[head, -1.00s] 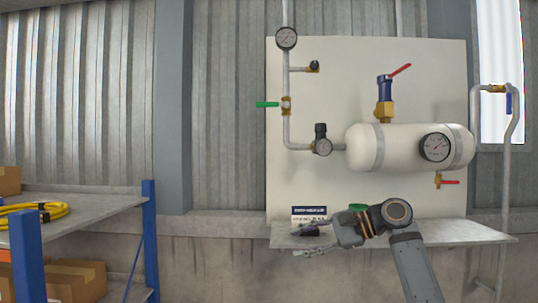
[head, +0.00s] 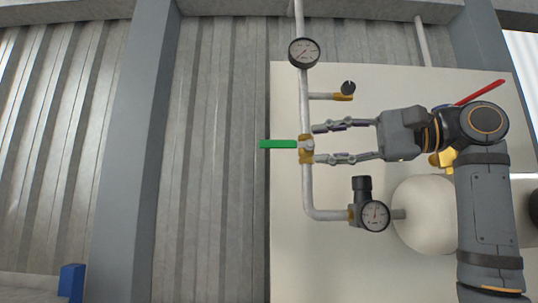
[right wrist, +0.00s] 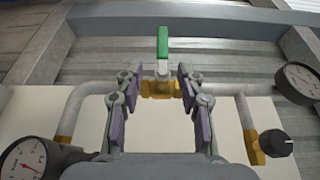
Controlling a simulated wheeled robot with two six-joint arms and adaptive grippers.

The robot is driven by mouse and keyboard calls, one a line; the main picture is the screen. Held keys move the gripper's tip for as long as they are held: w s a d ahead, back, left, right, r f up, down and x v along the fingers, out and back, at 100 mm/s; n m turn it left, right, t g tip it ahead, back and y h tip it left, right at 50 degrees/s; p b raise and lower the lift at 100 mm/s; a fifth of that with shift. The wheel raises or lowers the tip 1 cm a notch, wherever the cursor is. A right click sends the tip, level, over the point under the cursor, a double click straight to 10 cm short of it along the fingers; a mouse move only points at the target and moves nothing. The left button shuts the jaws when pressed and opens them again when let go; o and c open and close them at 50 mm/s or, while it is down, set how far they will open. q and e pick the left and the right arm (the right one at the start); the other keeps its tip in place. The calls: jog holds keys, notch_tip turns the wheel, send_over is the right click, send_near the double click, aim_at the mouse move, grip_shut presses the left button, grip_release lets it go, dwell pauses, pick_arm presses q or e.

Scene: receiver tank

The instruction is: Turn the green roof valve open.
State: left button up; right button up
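The green valve handle (head: 279,144) sticks out level to the left from a brass valve body (head: 306,158) on the vertical grey pipe. In the right wrist view the green handle (right wrist: 162,44) points up, beyond the fingertips, with the brass body (right wrist: 160,89) at its base. My right gripper (head: 314,143) is open, coming from the right. Its fingertips lie above and below the valve body in the head view. Nothing is clearly gripped, and I cannot tell whether the fingers touch the valve. My left gripper is not in view.
A gauge (head: 304,52) sits above on the pipe, with a black-knobbed brass branch (head: 346,92) below it. A regulator with a gauge (head: 375,215) is lower down. The white tank (head: 425,215) and a red handle (head: 480,92) are partly behind my right arm.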

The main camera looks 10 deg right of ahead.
aim_at(280, 144)
jog(key=p+x, duration=0.2)
jog(key=x, duration=0.3)
jog(key=p+x, duration=0.3)
jog(key=x, duration=0.1)
jog(key=shift+s+a+r, duration=0.15)
jog(key=shift+a+r, duration=0.05)
jog(key=shift+a, duration=0.45)
jog(key=shift+s, duration=0.35)
jog(key=shift+c, duration=1.1)
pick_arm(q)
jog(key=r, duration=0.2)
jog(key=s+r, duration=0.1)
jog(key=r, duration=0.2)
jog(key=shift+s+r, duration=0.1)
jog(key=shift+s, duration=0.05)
pick_arm(e)
jog(key=shift+w+f, duration=0.1)
jog(key=shift+w, duration=0.1)
grip_shut()
